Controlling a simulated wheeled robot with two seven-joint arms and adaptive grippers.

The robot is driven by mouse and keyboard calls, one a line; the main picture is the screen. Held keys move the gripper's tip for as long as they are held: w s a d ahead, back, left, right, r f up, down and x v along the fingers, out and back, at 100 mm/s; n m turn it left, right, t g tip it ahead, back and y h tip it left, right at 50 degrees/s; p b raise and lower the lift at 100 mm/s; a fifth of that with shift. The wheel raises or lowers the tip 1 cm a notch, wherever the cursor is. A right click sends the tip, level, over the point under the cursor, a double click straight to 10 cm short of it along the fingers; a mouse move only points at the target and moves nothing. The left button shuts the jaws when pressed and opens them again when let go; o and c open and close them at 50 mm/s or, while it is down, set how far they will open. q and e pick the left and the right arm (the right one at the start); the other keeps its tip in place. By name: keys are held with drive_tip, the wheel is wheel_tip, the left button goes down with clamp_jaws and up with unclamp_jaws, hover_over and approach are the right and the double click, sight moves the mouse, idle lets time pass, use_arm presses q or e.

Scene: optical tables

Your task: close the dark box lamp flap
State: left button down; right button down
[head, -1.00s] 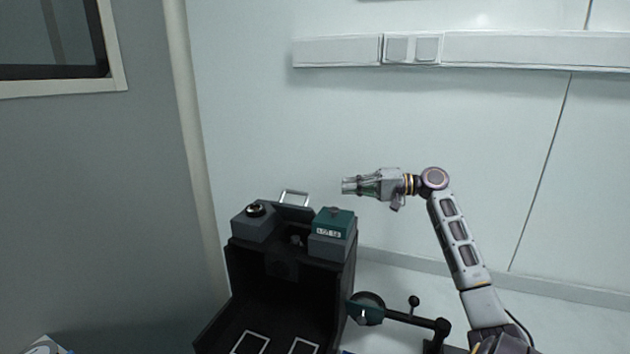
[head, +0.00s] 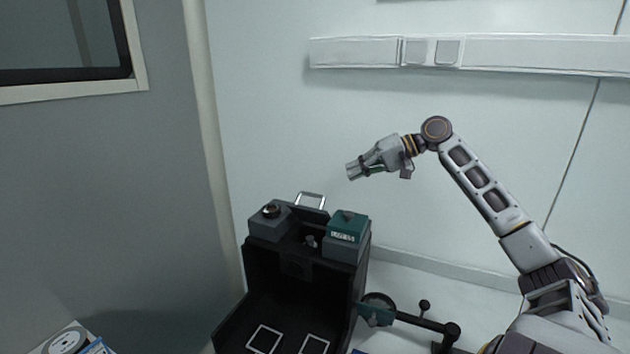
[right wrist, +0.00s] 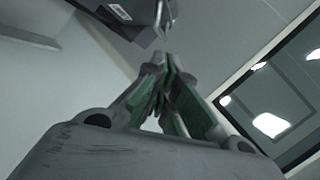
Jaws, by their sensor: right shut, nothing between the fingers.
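The dark box (head: 257,262) stands in the lower middle of the head view, with its front open. On its top, between a grey block and a teal block, the lamp flap (head: 312,213) stands raised at the back, with a metal loop handle (head: 310,199) on its upper edge. My right gripper (head: 352,170) is shut and empty, above and to the right of the handle, tips tilted down to the left. In the right wrist view the closed fingertips (right wrist: 166,66) lie just below the metal handle (right wrist: 161,18) in the picture; contact cannot be told. My left gripper is out of view.
The teal block (head: 347,228) and the grey block with a black knob (head: 270,222) flank the flap. A dark arm with a round disc (head: 378,308) sticks out right of the box. A wall stands behind; the air around my right gripper is clear.

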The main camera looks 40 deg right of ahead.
drive_tip(key=w+a+r+m+g+h+p, duration=0.4)
drive_tip(key=w+a+m+g+h, duration=0.3)
drive_tip(key=h, duration=0.5)
drive_tip(key=shift+w+r+m+p, duration=0.15)
drive_tip(key=shift+w+m+p, duration=0.25)
drive_tip(key=shift+w, duration=0.7)
idle(1.2)
idle(0.4)
